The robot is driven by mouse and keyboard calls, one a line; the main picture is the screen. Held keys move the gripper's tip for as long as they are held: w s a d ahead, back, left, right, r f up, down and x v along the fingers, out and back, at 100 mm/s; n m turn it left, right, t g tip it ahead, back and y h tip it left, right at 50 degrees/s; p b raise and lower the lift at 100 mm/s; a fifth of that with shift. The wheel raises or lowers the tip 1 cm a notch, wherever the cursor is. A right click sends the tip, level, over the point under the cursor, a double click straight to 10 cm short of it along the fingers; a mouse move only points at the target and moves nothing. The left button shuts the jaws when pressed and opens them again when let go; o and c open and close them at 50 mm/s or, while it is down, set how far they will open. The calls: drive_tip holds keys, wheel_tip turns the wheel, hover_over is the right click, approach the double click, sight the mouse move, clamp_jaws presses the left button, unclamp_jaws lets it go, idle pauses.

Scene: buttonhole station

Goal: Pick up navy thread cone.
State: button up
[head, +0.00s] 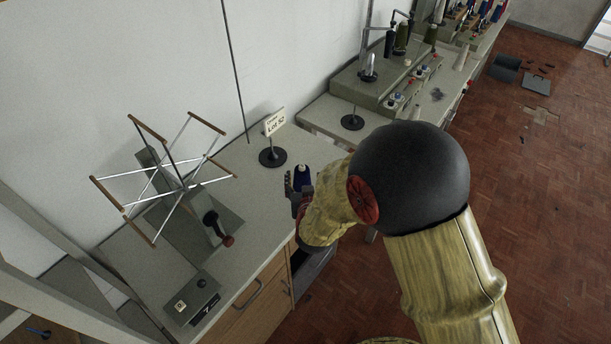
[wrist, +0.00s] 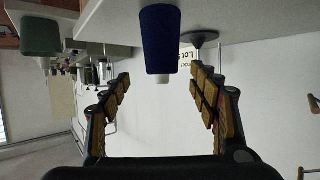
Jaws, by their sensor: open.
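The navy thread cone (head: 302,175) stands on the worktop near its front edge in the head view. In the wrist view, which is upside down, the navy cone (wrist: 160,40) is centred between the fingers, just ahead of them. My gripper (head: 298,187) is at the cone, low over the worktop, and my arm hides part of it. In the wrist view my gripper (wrist: 161,80) is open, one finger on each side, with clear space between fingers and cone. I see no contact.
A sign reading Lot 52 (head: 274,121) stands on a round dark base behind the cone. A skein winder (head: 180,185) with thin arms is to the left. A control box (head: 192,298) sits at the front left. A green cone (wrist: 40,35) shows in the wrist view.

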sight(303, 175)
drive_tip(key=x, duration=0.3)
drive_tip(key=b+x, duration=0.1)
drive_tip(key=x, duration=0.2)
drive_tip(key=shift+s+a+f, duration=0.15)
drive_tip(key=shift+f, duration=0.2)
drive_tip(key=shift+w, duration=0.2)
drive_tip(key=shift+c, duration=0.8)
drive_tip(key=c, duration=1.1)
drive_tip(key=shift+r, duration=0.15)
drive_tip(key=shift+c, duration=0.6)
